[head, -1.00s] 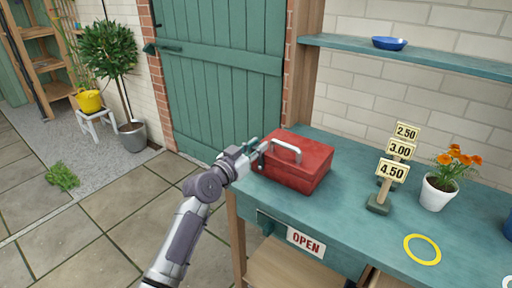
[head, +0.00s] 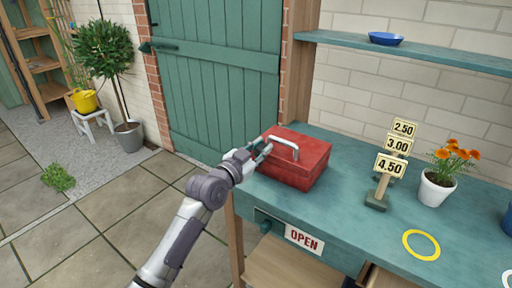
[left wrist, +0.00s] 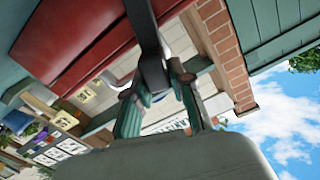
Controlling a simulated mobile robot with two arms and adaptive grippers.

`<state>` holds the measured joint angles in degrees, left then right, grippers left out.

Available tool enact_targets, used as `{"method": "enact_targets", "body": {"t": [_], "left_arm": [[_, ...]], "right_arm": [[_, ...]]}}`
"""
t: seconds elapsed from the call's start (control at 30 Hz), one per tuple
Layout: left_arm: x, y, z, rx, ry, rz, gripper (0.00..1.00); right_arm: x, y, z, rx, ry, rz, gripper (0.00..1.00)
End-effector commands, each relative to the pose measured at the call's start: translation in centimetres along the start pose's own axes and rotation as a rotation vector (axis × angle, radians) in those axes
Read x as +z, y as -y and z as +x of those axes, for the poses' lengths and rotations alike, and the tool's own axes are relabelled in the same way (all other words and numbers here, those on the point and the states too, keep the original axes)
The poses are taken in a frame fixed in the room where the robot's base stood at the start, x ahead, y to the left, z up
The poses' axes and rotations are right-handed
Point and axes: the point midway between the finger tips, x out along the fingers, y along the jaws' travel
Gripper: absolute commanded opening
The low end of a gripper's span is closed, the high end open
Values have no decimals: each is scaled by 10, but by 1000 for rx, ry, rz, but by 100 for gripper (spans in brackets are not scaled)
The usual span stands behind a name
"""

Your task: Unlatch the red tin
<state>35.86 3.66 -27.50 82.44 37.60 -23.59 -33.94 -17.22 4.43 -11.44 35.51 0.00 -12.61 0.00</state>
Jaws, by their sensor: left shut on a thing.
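The red tin (head: 300,170) stands on the green bench top at its left end, with its lid down and a pale handle (head: 283,146) on top. My left gripper (head: 262,152) is at the tin's left side, touching or very near it. In the left wrist view, the tin's red side (left wrist: 75,50) fills the upper left. A dark grey strap-like latch (left wrist: 152,65) runs down between the fingers of my left gripper (left wrist: 155,84), which is shut on it. The latch itself is mostly hidden by the gripper in the head view.
Price signs (head: 390,165) and a potted orange flower (head: 437,182) stand to the right of the tin. A yellow ring (head: 421,245) lies near the bench front. A shelf (head: 420,52) with a blue bowl (head: 386,39) is above. The bench between tin and signs is clear.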

Motion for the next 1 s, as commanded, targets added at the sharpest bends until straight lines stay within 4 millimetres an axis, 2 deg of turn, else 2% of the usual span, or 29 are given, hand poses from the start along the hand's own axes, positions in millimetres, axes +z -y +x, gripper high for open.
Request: {"method": "enact_targets", "body": {"t": [0.43,1.0], "left_arm": [[4,-22,0,1,2,260,0],[5,-27,0,1,2,310,0]], "right_arm": [[-1,0,0,0,-2,-1,40],[-1,-3,0,3,-1,-2,40]]}}
